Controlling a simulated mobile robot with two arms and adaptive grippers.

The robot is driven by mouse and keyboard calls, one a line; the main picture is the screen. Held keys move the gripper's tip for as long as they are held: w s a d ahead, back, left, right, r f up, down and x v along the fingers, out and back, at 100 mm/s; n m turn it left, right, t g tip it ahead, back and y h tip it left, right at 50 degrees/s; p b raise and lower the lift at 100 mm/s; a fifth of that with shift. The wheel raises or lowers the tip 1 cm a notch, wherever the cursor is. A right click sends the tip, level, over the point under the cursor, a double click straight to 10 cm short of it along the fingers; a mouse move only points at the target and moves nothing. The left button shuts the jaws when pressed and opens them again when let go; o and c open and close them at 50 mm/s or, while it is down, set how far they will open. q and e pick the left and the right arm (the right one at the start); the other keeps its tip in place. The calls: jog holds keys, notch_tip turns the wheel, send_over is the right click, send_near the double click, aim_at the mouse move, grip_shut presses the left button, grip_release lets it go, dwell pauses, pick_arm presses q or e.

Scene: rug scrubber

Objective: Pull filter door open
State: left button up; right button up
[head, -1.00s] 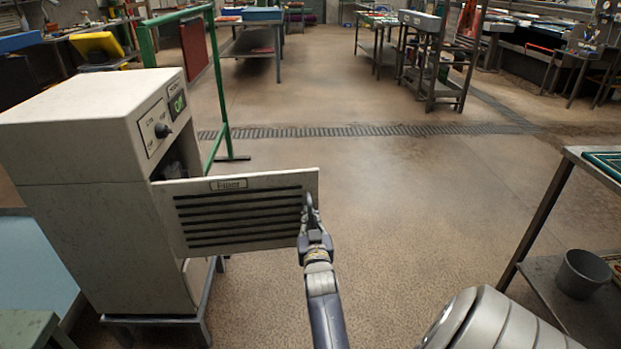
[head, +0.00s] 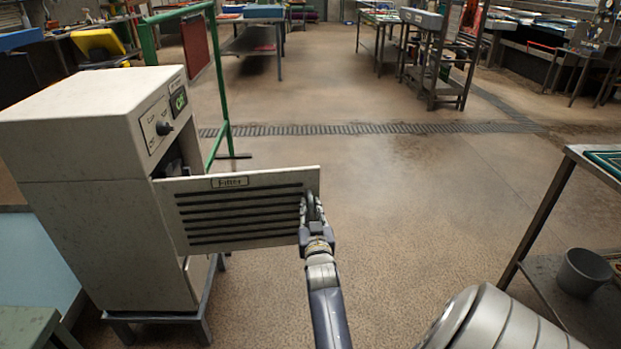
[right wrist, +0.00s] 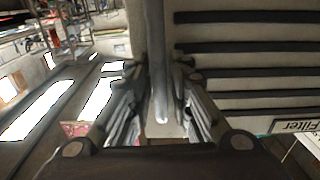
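The filter door (head: 240,184) is a pale slatted panel labelled "Filter". It stands swung out to the right from the pale cabinet (head: 75,190), with a dark opening showing behind its left end. My right gripper (head: 311,207) is at the door's free right edge. In the right wrist view its fingers (right wrist: 162,92) lie on both sides of the slim grey handle (right wrist: 156,40) and look shut on it, though the exact contact is hard to see. The door's slats (right wrist: 250,47) fill the right side there. My left gripper does not show.
A green metal frame (head: 221,90) stands behind the cabinet. A metal bench (head: 545,205) with a grey bucket (head: 583,272) on its lower shelf is at the right. The floor (head: 420,200) between the door and the bench is clear.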

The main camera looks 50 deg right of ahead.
aim_at(309, 179)
notch_tip(309, 179, up, 8)
jog(key=shift+r, duration=0.1)
